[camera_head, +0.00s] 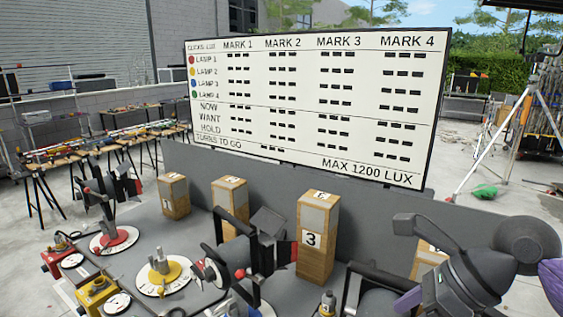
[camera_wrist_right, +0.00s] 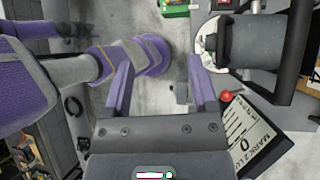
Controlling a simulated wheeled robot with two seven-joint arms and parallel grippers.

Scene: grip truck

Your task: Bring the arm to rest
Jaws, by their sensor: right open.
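My right gripper (camera_wrist_right: 159,64) shows in the right wrist view with its two purple fingers well apart. It is open, with nothing held between them. Grey floor lies beyond the gap. A grey and purple arm part of mine reaches in from the right edge of the head view, in front of the lamps at the lower right. My left gripper is in neither view.
Black lamps (camera_head: 267,240) stand on the grey bench (camera_head: 205,225), beside red and yellow dials (camera_head: 163,274). Numbered wooden blocks (camera_head: 317,262) stand behind. A white board (camera_head: 300,110) rises at the back. In the wrist view, a dark lamp (camera_wrist_right: 250,42) and a MARK card (camera_wrist_right: 255,128) are close on the right.

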